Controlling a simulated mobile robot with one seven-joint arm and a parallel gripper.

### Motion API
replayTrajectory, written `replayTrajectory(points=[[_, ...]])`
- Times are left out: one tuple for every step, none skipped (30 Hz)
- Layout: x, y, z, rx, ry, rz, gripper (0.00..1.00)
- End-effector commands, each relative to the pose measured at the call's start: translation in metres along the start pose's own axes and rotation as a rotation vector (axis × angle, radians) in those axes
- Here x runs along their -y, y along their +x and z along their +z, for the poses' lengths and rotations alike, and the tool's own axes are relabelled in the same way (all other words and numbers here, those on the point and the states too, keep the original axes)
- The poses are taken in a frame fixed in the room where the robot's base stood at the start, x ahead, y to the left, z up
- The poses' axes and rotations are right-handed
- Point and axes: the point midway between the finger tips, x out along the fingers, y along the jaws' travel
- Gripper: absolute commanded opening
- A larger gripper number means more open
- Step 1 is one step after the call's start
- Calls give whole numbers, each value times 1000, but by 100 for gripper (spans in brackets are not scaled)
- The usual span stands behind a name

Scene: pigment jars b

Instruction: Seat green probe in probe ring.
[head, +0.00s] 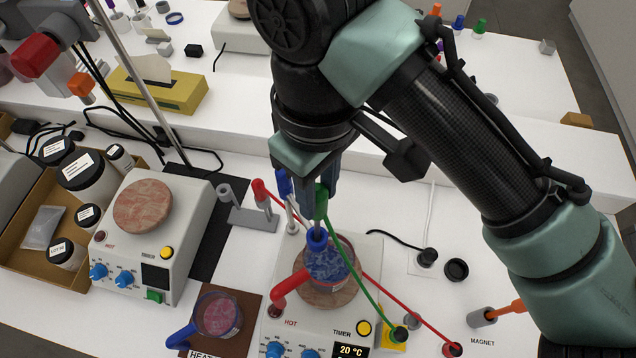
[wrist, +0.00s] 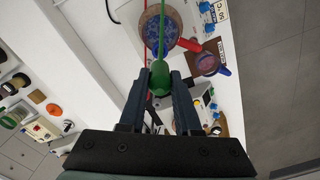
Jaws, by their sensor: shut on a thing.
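My gripper (head: 308,190) is shut on the green probe (head: 321,203), above the right hotplate. The probe's green handle also shows between the fingertips in the wrist view (wrist: 160,78). In the head view its grey stem points down at the blue probe ring (head: 317,238), over the beaker's rim. I cannot tell how far the tip is inside the ring. The beaker (head: 328,264) has blue contents and a red handle, and stands on the round plate of the hotplate. The green cable (head: 355,275) runs from the probe to a jack at front right.
A red probe (head: 260,190) stands in a grey holder (head: 245,217) to the left. A red cable (head: 410,313) crosses the hotplate. A blue-handled beaker (head: 217,315) stands front left, near another hotplate (head: 150,235) and a box of jars (head: 85,180). A black cap (head: 456,269) lies right.

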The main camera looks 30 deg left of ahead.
Motion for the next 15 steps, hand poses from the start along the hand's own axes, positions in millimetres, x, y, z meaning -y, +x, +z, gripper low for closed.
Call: replayTrajectory(points=[[0,2,0,0,0,0,0],[0,3,0,0,0,0,0],[0,4,0,0,0,0,0],[0,5,0,0,0,0,0],[0,6,0,0,0,0,0],[0,7,0,0,0,0,0],[0,7,0,0,0,-1,0],[0,8,0,0,0,-1,0],[0,9,0,0,0,-1,0],[0,10,0,0,0,-1,0],[0,11,0,0,0,-1,0],[0,12,0,0,0,-1,0],[0,12,0,0,0,-1,0],[0,13,0,0,0,-1,0],[0,14,0,0,0,-1,0]])
